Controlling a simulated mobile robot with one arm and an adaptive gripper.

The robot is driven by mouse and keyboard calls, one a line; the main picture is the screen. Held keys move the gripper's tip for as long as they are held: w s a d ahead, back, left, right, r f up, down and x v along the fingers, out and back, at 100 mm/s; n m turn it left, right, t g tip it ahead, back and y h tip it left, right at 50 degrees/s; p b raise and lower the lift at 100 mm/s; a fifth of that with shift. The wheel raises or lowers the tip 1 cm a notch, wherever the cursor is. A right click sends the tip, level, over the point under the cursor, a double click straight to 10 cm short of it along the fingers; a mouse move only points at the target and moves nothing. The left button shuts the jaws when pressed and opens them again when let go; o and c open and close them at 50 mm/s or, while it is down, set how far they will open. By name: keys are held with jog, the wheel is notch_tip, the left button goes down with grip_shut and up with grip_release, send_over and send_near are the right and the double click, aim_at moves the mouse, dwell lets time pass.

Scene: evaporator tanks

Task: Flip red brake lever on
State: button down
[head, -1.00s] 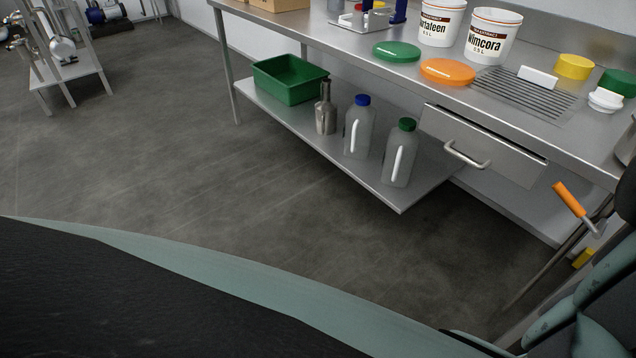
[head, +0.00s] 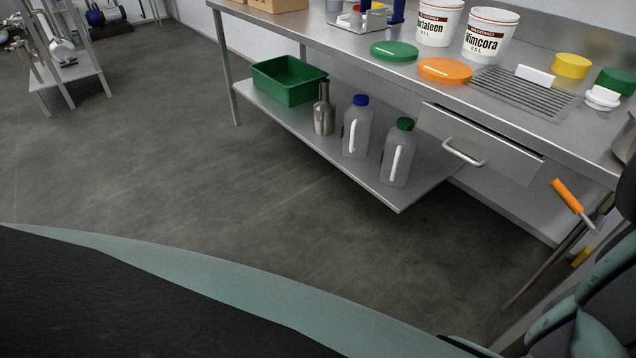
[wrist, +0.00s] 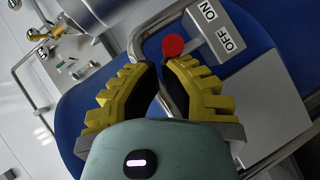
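The red round knob of the brake lever (wrist: 173,47) shows in the wrist view, beside a grey housing with an ON label (wrist: 207,11) and an OFF label (wrist: 228,44). The knob lies nearer the OFF label. My gripper (wrist: 159,64), with yellow and black fingers, points towards the knob. Its fingertips are close together, just below and left of the knob in the picture. They do not clearly touch it. The lever's shaft is mostly hidden, and whether the fingers are fully shut is unclear. Neither the lever nor my fingers show in the head view.
A bent grey tube (wrist: 136,42) runs close to my left finger, in front of a blue surface (wrist: 75,105). In the head view, a steel bench (head: 350,45) with buckets and lids stands at the back. An orange handle (head: 567,196) is at the right. The floor (head: 190,180) is clear.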

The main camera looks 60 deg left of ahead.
jog(key=shift+d+n+t+y, duration=0.5)
jog(key=shift+n+y, duration=0.4)
jog(key=shift+y, duration=0.1)
jog(key=shift+w+d, duration=0.1)
jog(key=shift+d, duration=0.05)
jog(key=shift+d+b, duration=0.3)
jog(key=shift+d, duration=0.3)
